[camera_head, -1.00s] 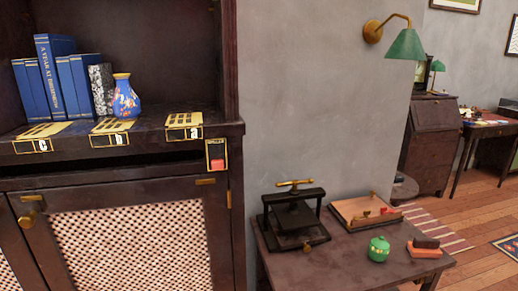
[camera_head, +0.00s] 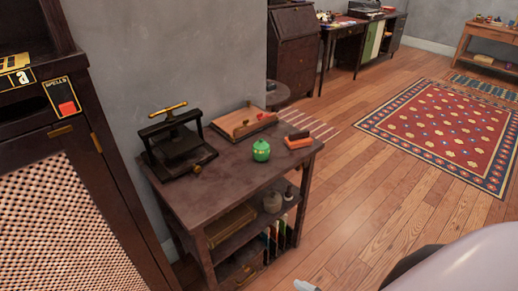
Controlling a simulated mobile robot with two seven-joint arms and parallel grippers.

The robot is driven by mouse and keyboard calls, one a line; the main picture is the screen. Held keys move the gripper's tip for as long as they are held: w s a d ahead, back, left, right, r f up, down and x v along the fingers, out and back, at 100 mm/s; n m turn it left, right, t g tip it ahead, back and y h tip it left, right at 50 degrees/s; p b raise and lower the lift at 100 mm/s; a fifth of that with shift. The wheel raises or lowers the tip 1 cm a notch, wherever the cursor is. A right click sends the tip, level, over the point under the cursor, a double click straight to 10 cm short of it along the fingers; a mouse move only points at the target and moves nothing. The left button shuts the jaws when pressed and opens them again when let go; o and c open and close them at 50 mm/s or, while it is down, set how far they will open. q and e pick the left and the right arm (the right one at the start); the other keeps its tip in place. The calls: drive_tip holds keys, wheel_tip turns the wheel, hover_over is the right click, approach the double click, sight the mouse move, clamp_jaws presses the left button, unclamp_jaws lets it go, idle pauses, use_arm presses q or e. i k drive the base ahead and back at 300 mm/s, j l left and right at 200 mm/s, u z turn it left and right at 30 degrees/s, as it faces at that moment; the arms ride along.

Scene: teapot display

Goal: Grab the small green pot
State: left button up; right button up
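The small green pot (camera_head: 261,150) is round with a small knob on top. Part of my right arm (camera_head: 455,262), pale with a dark section, shows at the bottom right, well apart from the pot. A small pale tip (camera_head: 306,286) at the bottom edge may belong to my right gripper; its opening is hidden. My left gripper is not in view.
A black press (camera_head: 175,143) stands left of the pot. Behind are a wooden tray (camera_head: 243,122) and, to the right, orange-red and dark blocks (camera_head: 299,140). A dark cabinet (camera_head: 70,200) is at left. Open floor (camera_head: 375,185) and a red rug (camera_head: 440,125) lie right.

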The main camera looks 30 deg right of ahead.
sight(261, 149)
drive_tip(key=i+l+z, duration=0.1)
drive_tip(key=l, duration=0.3)
drive_tip(key=i+l+z, duration=0.1)
drive_tip(key=l, duration=0.3)
drive_tip(key=i+l+z, duration=0.1)
drive_tip(key=l, duration=0.25)
drive_tip(key=i+l+z, duration=0.1)
drive_tip(key=i+l, duration=0.3)
drive_tip(key=l, duration=0.3)
drive_tip(key=z, duration=0.05)
